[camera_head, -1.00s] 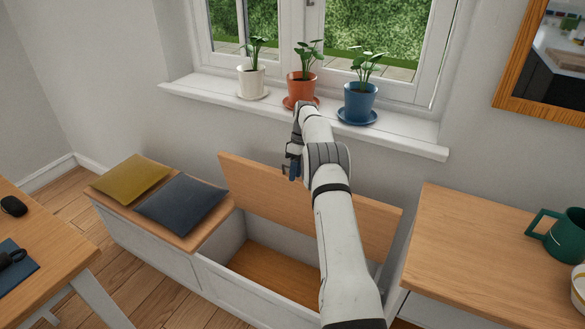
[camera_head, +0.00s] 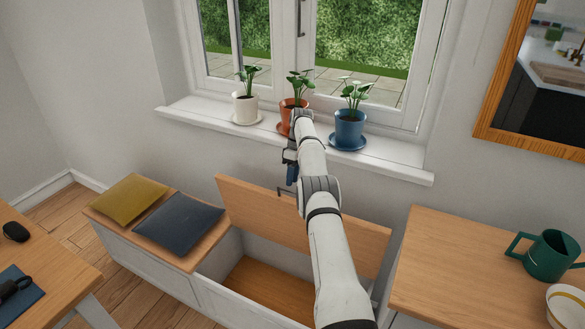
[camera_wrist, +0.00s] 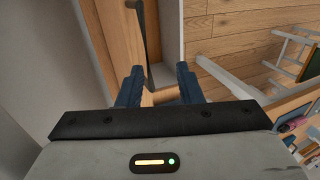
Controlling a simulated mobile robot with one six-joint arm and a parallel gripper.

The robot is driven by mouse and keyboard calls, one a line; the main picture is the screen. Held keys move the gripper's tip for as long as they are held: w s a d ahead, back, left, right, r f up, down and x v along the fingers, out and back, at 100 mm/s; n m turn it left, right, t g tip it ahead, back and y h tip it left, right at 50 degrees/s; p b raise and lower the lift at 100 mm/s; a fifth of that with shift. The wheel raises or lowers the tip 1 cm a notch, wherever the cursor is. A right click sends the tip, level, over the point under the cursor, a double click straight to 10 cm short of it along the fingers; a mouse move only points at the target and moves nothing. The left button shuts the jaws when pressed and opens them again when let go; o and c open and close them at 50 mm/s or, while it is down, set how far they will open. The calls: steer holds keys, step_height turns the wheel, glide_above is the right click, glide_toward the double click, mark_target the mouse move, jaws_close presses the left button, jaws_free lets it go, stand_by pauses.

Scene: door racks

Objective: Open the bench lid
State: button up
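The wooden bench lid (camera_head: 330,226) stands raised, tilted back toward the wall, over the right part of the bench. The open compartment (camera_head: 262,285) below it shows an empty-looking wooden floor. A thin dark handle (camera_head: 285,191) is on the lid near its upper edge; it also shows in the wrist view (camera_wrist: 145,25). My gripper (camera_head: 291,173) is just above the lid's upper edge, partly hidden by my arm. In the wrist view its blue fingers (camera_wrist: 159,75) are spread apart with nothing held between them, and the handle lies beyond the fingertips.
A yellow cushion (camera_head: 130,199) and a dark blue cushion (camera_head: 180,223) lie on the closed left part of the bench. White, orange and blue plant pots (camera_head: 350,130) stand on the windowsill (camera_head: 400,167). A green mug (camera_head: 550,255) stands on the right cabinet (camera_head: 450,260). A desk (camera_head: 45,270) is at left.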

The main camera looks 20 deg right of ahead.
steer(key=shift+r+p, duration=0.15)
steer(key=shift+p, duration=0.2)
stand_by(0.3)
steer(key=s+a+r+m+t+h, duration=0.1)
steer(key=a+r, duration=0.2)
steer(key=r, duration=0.5)
steer(key=s+a+r+m, duration=0.1)
steer(key=a+r, duration=0.1)
steer(key=r, duration=0.7)
steer(key=s+a+r+m+t, duration=0.25)
steer(key=s+a+r, duration=0.35)
steer(key=s+r, duration=0.45)
steer(key=s+a+r+m+h, duration=0.1)
steer(key=s+a, duration=0.1)
steer(key=s, duration=0.6)
steer(key=s+a+r+m+h, duration=0.1)
steer(key=s+a, duration=0.1)
steer(key=s, duration=0.7)
steer(key=s+a+f+m+t, duration=0.1)
steer(key=s+f, duration=0.2)
steer(key=s, duration=0.5)
steer(key=s+a+f+m+t, duration=0.1)
steer(key=s+f, duration=0.2)
steer(key=s, duration=0.5)
steer(key=shift+s+f, duration=0.15)
steer(key=shift+f, duration=0.25)
